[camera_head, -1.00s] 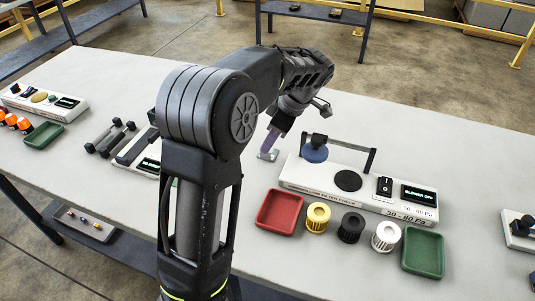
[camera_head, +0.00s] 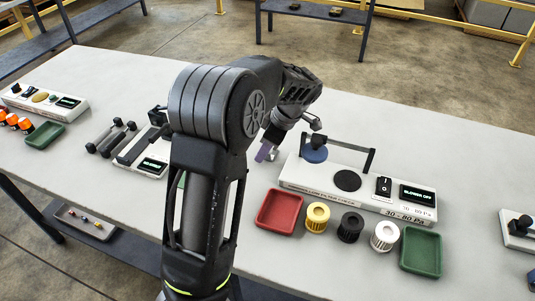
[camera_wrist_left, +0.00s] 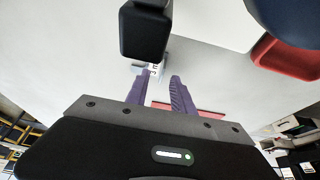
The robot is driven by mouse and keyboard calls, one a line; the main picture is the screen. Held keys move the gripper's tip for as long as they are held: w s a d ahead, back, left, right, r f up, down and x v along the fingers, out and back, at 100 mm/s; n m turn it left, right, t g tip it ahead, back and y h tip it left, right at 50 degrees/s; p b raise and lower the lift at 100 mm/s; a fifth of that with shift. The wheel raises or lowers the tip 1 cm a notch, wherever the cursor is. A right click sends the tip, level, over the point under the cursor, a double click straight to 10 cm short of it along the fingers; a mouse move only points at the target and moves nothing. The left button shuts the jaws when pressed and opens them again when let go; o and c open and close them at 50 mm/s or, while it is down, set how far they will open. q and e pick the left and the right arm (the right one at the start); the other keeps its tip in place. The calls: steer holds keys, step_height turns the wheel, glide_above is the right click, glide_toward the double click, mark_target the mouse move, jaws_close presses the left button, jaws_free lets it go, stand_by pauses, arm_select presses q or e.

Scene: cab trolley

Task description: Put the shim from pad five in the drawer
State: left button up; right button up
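My left gripper (camera_head: 266,152) has purple fingers and points down at the table, left of the blower unit. In the left wrist view its two fingers (camera_wrist_left: 163,78) stand apart, with a gap between them. A small pale grey piece (camera_head: 273,155), possibly the shim, is close beside the fingertips. In the left wrist view a pale piece with a partly hidden label reading "3 m" (camera_wrist_left: 153,70) shows by the left fingertip; I cannot tell whether it is touched. I cannot make out pad five's marking or a drawer. My right gripper is not in view.
The white blower unit (camera_head: 300,185) with a dark handle stands right of the gripper. In front are a red tray (camera_head: 279,212), yellow (camera_head: 317,217), black (camera_head: 351,227) and white (camera_head: 385,236) filters, and a green tray (camera_head: 421,252). The table behind is clear.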

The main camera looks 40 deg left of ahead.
arm_select(q)
jaws_close()
stand_by(1.3)
